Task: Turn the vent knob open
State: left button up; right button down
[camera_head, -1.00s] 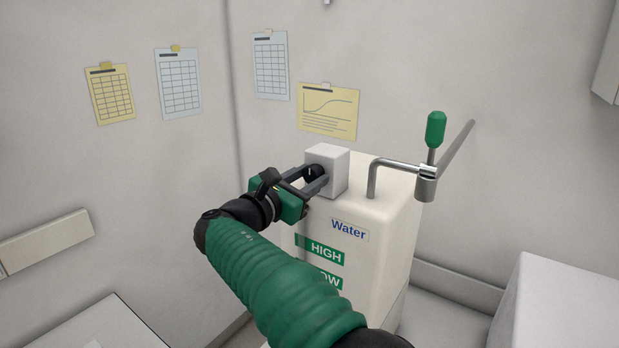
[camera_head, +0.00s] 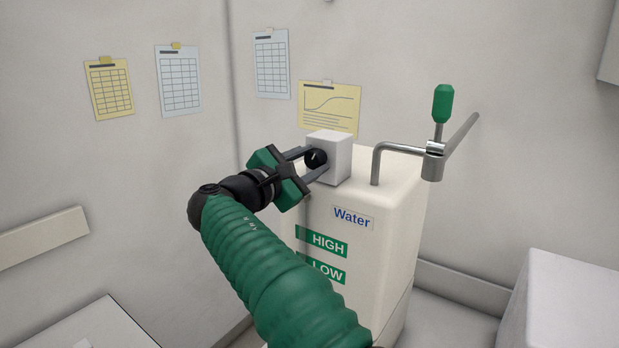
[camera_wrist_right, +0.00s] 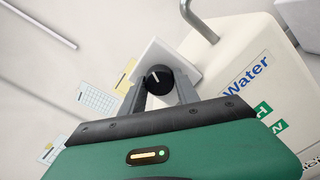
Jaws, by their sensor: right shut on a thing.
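The vent knob (camera_head: 315,158) is a small round black knob with a white pointer line, on the front of a white box (camera_head: 331,150) atop the water tank. My right gripper (camera_head: 315,162) reaches it from the left and is shut on the knob, with one finger on each side. In the right wrist view the knob (camera_wrist_right: 158,80) sits between the two grey fingers (camera_wrist_right: 160,92), and its white line is visible. My left gripper is in neither view.
The cream water tank (camera_head: 385,215) carries Water, HIGH and LOW labels. A metal pipe with a green-handled lever (camera_head: 442,105) rises to the right of the white box. A white block (camera_head: 570,300) stands at lower right. Paper sheets hang on the walls.

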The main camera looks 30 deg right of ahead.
jog(key=m+b, duration=0.3)
jog(key=shift+f+m, duration=0.1)
jog(key=shift+m, duration=0.3)
jog(key=m+b, duration=0.2)
jog(key=shift+m, duration=0.4)
jog(key=m+b, duration=0.2)
jog(key=m, duration=0.2)
jog(key=shift+b, duration=0.3)
jog(key=shift+m+b, duration=0.35)
jog(key=shift+m, duration=0.45)
jog(key=c, duration=0.9)
grip_release()
